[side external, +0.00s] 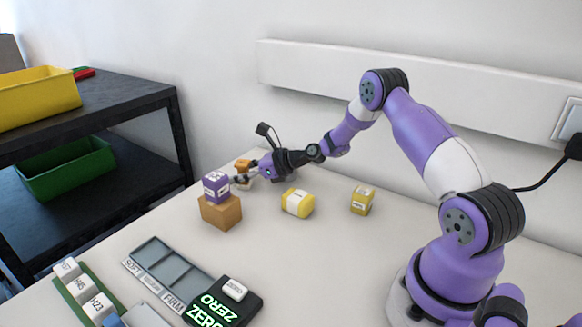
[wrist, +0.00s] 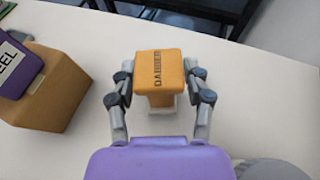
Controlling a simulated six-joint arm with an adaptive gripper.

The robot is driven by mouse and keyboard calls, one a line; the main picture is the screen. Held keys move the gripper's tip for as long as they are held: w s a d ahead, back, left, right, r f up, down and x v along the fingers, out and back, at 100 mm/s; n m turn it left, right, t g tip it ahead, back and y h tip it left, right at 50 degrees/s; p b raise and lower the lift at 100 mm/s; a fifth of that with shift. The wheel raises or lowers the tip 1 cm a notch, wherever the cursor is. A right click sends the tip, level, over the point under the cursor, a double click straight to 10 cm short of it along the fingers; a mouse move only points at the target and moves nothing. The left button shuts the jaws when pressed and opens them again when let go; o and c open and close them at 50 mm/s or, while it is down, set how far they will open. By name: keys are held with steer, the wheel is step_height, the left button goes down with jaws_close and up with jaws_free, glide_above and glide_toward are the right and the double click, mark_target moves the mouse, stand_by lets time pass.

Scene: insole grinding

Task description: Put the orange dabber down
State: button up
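The orange dabber (wrist: 160,68), a block with its name printed on top, sits between the two fingers of my gripper (wrist: 160,76) in the wrist view. The fingers close on its sides near the top. A narrower orange part and a pale piece (wrist: 165,107) show below it. In the side view the dabber (side external: 243,164) is at the tip of my gripper (side external: 243,172), low near the table's far edge. I cannot tell whether its underside touches anything.
A purple block (side external: 216,185) stands on a brown block (side external: 221,212), just left of my gripper. A grey tray (side external: 141,284) and a scale (side external: 250,307) lie nearer. A dark shelf (side external: 130,97) stands left.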

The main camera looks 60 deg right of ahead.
steer(key=shift+s+r, duration=0.1)
steer(key=shift+r, duration=0.15)
steer(key=v, duration=1.1)
steer(key=shift+s+r, duration=0.15)
steer(key=s+a+r+n+g+h, duration=0.1)
steer(key=s+a+r+n+g, duration=0.2)
steer(key=a+n, duration=0.45)
steer(key=s+a+r+n+g+h, duration=0.1)
steer(key=s+a+r+n+g, duration=0.25)
steer(key=n, duration=0.75)
steer(key=s+a+r+n+h, duration=0.1)
steer(key=s+r+n, duration=0.1)
steer(key=s+n, duration=0.3)
steer(key=s+a+r+n+h, duration=0.1)
steer(key=s+r+n+h, duration=0.1)
steer(key=s+n, duration=0.4)
steer(key=shift+s+a+n, duration=0.3)
steer(key=shift+a+n, duration=0.05)
steer(key=shift+n, duration=0.7)
steer(key=shift+r+g, duration=0.15)
steer(key=shift+g, duration=0.1)
